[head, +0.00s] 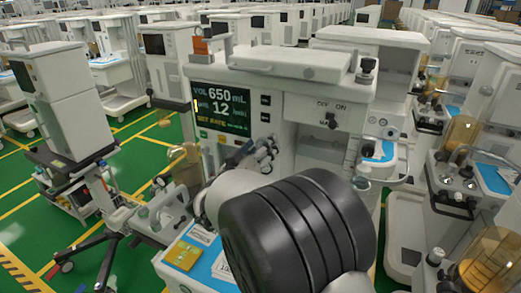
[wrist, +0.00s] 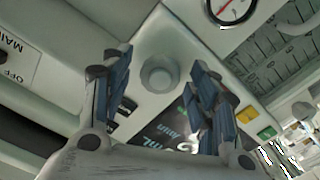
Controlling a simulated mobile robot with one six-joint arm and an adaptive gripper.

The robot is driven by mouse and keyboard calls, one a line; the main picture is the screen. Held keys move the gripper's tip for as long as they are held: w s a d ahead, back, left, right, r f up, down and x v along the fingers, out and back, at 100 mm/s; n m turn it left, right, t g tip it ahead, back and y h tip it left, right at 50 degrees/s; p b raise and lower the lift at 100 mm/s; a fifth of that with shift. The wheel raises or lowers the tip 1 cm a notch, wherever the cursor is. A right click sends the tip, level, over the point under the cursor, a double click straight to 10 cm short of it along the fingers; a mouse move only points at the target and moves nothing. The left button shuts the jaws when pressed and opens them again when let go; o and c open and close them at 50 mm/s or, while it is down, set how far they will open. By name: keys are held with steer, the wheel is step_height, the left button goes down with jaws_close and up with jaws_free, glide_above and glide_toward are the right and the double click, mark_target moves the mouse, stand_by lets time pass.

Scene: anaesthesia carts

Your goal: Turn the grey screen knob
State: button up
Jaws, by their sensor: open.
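The grey screen knob (wrist: 158,76) is a small round knob on a pale panel in the wrist view. It shows between the two blue-padded fingers of my gripper (wrist: 157,70), which are spread apart, one on each side. I cannot tell whether the fingers reach as far as the knob; no contact shows. The dark screen (wrist: 172,138) is partly hidden behind the gripper. In the head view the lit screen (head: 222,108) reads VOL 650 mL and 12, and my gripper (head: 262,150) is at its lower right. The knob cannot be made out there.
A red-needled gauge (wrist: 232,8) and green and yellow buttons (wrist: 257,130) are near the knob. A blue-topped work surface (head: 215,262) lies below my arm. Other carts stand close, left (head: 62,95) and right (head: 460,175), with green floor between.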

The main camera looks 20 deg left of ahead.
steer(key=shift+c, duration=0.3)
steer(key=c, duration=1)
steer(key=shift+m, duration=0.3)
steer(key=shift+m+b, duration=2.8)
steer(key=shift+m, duration=5.6)
steer(key=shift+m, duration=0.3)
